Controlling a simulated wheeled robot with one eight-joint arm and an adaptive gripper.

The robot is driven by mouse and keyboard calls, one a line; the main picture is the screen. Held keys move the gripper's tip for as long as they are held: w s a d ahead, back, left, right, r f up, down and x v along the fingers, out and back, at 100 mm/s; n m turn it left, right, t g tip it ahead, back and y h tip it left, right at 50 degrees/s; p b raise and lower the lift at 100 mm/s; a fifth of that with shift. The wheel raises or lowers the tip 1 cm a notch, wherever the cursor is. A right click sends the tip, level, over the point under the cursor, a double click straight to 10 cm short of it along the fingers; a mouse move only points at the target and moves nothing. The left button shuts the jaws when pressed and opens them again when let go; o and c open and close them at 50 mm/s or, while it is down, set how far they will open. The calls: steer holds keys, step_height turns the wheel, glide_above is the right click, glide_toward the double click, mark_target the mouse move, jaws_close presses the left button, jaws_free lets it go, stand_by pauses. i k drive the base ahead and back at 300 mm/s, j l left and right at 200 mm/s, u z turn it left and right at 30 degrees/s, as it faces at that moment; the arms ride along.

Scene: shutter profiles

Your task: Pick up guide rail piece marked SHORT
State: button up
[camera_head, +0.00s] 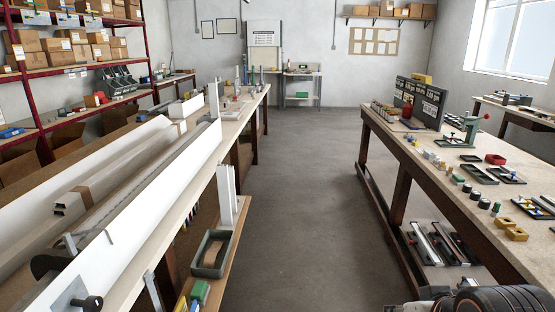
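No marking SHORT can be read on any piece at this distance, so I cannot tell which is the guide rail piece marked SHORT. Several long narrow rail-like pieces lie in a dark tray (416,256) on the lower shelf of the right bench. Part of my arm shows at the bottom right corner. My gripper is not in view.
A long white profile machine (150,205) fills the left bench. The right bench (433,160) carries small parts, trays and a green press (468,130). A red shelf rack (25,95) with cartons stands at the left. The grey floor aisle (298,160) between benches is clear.

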mark_target(213, 98)
steer(key=i+u, duration=0.15)
steer(key=i, duration=0.9)
steer(key=i+l+u, duration=0.15)
steer(key=i, duration=0.85)
